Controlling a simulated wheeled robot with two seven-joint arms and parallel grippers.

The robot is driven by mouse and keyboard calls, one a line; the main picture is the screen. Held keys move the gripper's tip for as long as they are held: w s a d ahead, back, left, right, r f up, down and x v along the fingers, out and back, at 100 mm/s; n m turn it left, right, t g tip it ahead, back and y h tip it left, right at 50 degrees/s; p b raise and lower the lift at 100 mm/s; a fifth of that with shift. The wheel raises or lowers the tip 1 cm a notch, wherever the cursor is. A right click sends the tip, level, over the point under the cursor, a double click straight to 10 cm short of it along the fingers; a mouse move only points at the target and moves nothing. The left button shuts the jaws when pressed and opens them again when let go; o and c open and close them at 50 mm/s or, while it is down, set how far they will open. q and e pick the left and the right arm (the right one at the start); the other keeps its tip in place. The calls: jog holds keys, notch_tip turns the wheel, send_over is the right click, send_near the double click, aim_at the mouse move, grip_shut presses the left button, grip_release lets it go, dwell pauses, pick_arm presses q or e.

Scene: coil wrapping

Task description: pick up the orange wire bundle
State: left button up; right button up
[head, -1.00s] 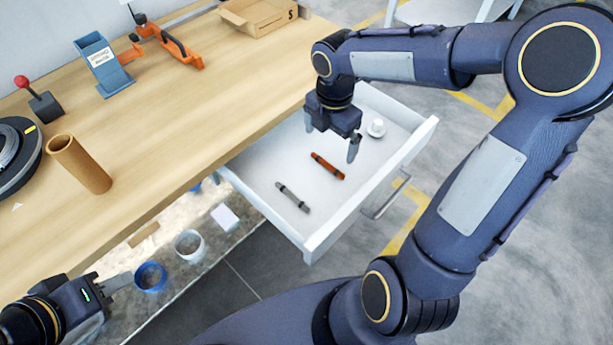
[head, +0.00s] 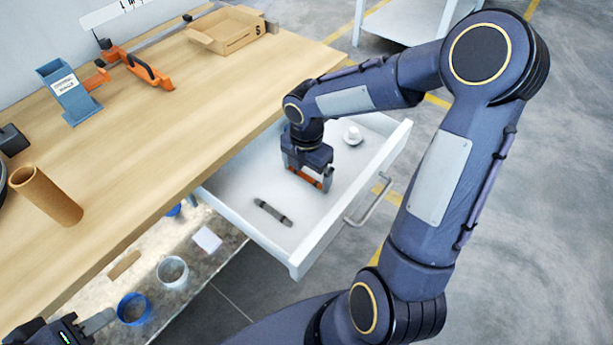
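The orange wire bundle (head: 306,179) lies in the open white drawer (head: 239,190), partly hidden by my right gripper. My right gripper (head: 308,178) is lowered over it, with its fingers spread apart near the bundle's two ends. Whether the fingers touch the bundle cannot be told. A grey wire bundle (head: 273,212) lies nearer the front of the same drawer, clear of the gripper. My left gripper (head: 100,322) shows only in part at the bottom left, away from the drawer; its finger opening cannot be made out.
A small white object (head: 353,136) is in the drawer's far part. The drawer handle (head: 371,203) sticks out to the right. The wooden table (head: 190,130) holds a brown tube (head: 46,195), a blue holder (head: 70,92), an orange tool (head: 140,66) and a cardboard box (head: 228,32).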

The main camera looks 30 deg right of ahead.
aim_at(309, 177)
jog(key=c, duration=0.4)
jog(key=shift+r, duration=0.1)
jog(key=shift+r, duration=0.65)
jog(key=r, duration=0.1)
jog(key=r+p, duration=0.1)
jog(key=r, duration=0.1)
jog(key=shift+s+d, duration=0.1)
jog(key=shift+s, duration=0.25)
jog(key=s+r, duration=0.2)
jog(key=s, duration=0.2)
jog(key=s+d+r+p, duration=0.1)
jog(key=s+r, duration=0.2)
jog(key=s, duration=0.1)
jog(key=s+r+p, duration=0.1)
jog(key=s+r, duration=0.2)
jog(key=s, duration=0.2)
jog(key=shift+s+d+r, duration=0.1)
jog(key=shift+d+r, duration=0.15)
jog(key=shift+d, duration=0.05)
